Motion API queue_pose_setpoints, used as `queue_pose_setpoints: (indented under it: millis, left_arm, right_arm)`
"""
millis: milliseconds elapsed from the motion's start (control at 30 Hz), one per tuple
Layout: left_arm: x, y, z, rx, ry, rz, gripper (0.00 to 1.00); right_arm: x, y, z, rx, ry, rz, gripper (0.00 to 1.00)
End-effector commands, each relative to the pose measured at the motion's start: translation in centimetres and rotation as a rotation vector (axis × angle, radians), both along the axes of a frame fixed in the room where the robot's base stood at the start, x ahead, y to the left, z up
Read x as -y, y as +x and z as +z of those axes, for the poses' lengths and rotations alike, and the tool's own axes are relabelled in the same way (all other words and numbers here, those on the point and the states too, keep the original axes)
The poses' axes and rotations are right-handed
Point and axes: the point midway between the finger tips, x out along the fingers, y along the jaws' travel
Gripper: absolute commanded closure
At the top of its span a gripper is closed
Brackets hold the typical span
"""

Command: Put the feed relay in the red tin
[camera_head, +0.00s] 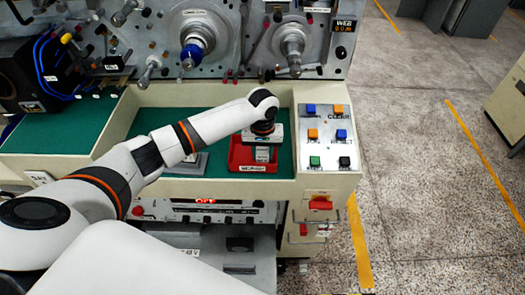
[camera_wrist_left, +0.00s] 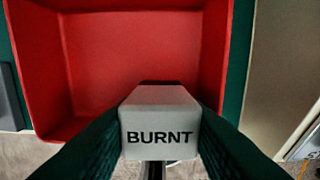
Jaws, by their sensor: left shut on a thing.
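The red tin (camera_head: 236,156) stands open on the green work surface in the head view, with a small label on its front. Its red inside fills much of the left wrist view (camera_wrist_left: 130,50). My left gripper (camera_head: 263,146) is over the tin, pointing down. It is shut on a pale grey block marked BURNT (camera_wrist_left: 160,122), which shows between the dark fingers in the left wrist view. I cannot tell from the pictures whether this block is the feed relay, or whether it touches the tin. The right gripper is not in view.
A grey flat object (camera_head: 193,164) lies left of the tin, partly behind my left arm. A button panel (camera_head: 325,136) is to the right. Spindles (camera_head: 292,45) stick out from the machine's back wall. Green surface at the left (camera_head: 50,135) is clear.

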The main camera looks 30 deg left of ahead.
Motion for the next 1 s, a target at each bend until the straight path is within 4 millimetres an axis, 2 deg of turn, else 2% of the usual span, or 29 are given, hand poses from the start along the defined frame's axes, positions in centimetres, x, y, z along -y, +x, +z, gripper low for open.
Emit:
queue_pose_setpoints:
  millis: [33,67,200,567,667,1000]
  left_arm:
    - [0.0,0.0,-0.2,-0.001,0.0,0.0,0.87]
    - [0.0,0.0,-0.2,-0.001,0.0,0.0,0.62]
    - [0.0,0.0,-0.2,0.0,0.0,0.0,0.42]
    - [0.0,0.1,0.4,0.002,-0.001,-0.001,0.42]
    - [0.1,0.1,1.7,0.003,-0.003,-0.001,0.42]
    - [0.0,0.1,8.8,0.004,-0.001,0.0,0.42]
  right_arm:
    - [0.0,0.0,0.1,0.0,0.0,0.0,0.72]
    - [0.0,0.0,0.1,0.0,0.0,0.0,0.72]
    - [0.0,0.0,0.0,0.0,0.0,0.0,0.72]
    - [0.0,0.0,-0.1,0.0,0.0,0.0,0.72]
    - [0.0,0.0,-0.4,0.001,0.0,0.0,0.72]
    - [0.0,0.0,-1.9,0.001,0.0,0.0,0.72]
